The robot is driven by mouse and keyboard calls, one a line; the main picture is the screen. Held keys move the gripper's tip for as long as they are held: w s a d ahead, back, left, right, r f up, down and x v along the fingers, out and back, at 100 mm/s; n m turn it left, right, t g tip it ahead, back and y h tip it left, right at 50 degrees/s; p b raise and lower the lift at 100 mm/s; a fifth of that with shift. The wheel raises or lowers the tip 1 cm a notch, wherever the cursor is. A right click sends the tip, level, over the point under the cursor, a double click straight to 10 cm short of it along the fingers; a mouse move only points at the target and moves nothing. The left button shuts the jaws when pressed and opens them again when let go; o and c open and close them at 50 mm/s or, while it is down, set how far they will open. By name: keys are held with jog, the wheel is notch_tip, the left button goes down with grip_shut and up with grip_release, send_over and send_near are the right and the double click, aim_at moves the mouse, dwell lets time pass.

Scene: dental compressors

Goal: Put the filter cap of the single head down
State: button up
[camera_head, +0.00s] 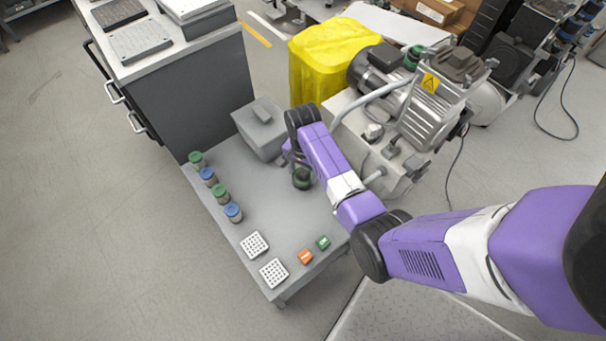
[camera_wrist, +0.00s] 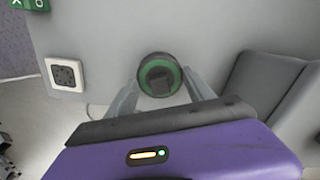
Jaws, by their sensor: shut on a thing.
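My gripper (camera_wrist: 161,80) has its two grey fingers on either side of a round dark cap with a green ring (camera_wrist: 158,66) in the wrist view, and is shut on it. I take this to be the filter cap. In the head view a dark green round thing (camera_head: 302,179), likely the same cap, shows beside my wrist over the grey low table (camera_head: 262,195). Whether it touches the table is not clear. The compressor (camera_head: 400,115) stands at the right of the table, with a green-topped part (camera_head: 413,56) on its far head.
Several jars with green and blue lids (camera_head: 220,192) line the table's left edge.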

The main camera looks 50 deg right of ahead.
aim_at(303, 172)
jog(key=shift+f, duration=0.45)
jog(key=o, duration=1.3)
jog(key=shift+f, duration=0.15)
notch_tip(303, 172, up, 12)
jog(key=p, duration=0.2)
jog(key=shift+p, duration=0.4)
